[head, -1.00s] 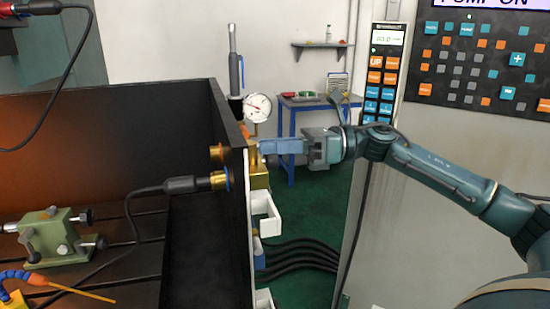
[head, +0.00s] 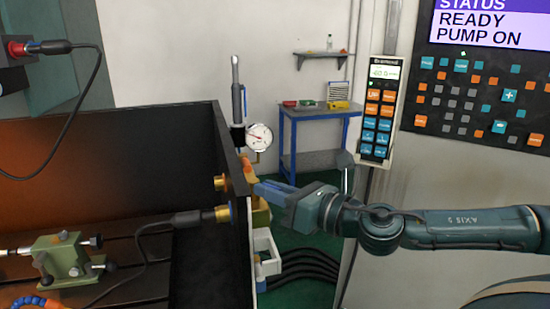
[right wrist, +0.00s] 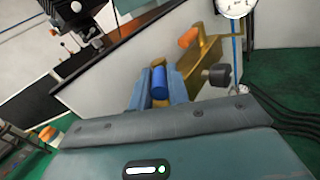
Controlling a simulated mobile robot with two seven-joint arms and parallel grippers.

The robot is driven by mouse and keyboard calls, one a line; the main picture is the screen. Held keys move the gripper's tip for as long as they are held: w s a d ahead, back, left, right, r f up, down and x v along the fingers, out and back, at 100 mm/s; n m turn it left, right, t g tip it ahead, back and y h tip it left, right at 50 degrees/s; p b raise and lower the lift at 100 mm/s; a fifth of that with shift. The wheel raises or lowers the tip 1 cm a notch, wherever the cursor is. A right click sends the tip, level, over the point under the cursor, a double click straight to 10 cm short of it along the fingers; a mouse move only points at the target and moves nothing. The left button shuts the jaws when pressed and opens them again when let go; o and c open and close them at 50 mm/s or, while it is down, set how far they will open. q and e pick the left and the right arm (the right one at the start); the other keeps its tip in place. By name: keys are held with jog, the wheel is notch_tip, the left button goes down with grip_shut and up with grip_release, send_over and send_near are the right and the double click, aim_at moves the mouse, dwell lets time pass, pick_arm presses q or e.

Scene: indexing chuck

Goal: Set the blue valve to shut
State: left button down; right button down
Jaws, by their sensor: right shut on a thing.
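The blue valve's handle (right wrist: 159,82) is a blue cylinder in the right wrist view. It sits between the two fingers of my right gripper (right wrist: 158,90), which is shut on it. In the head view my right gripper (head: 262,188) reaches in from the right to the brass fittings on the panel's outer side. The blue handle is hidden there by the fingers. An orange handle (head: 248,170) stands just above and behind the fingertips; it also shows in the right wrist view (right wrist: 188,37), beyond the blue one. My left gripper is not in view.
A round pressure gauge (head: 258,137) stands above the brass fittings. A dark knob (right wrist: 216,75) sits right of the fingers. White brackets (head: 264,244) and black hoses (head: 310,262) lie below. A keypad (head: 380,110) hangs behind my arm. The screen (head: 490,22) reads READY, PUMP ON.

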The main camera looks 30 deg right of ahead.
jog(key=h, duration=0.1)
jog(key=m+t+h+p, duration=0.1)
jog(key=shift+s+a+r+m+h, duration=0.1)
jog(key=shift+a+r+m+h, duration=0.1)
jog(key=shift+a+m+h, duration=0.45)
jog(key=shift+m+h, duration=0.55)
jog(key=shift+h, duration=0.5)
jog(key=shift+f+t, duration=0.1)
jog(key=shift+t, duration=0.2)
jog(key=c, duration=1.3)
grip_release()
jog(key=shift+c, duration=0.2)
jog(key=shift+f, duration=0.1)
jog(key=shift+s, duration=0.1)
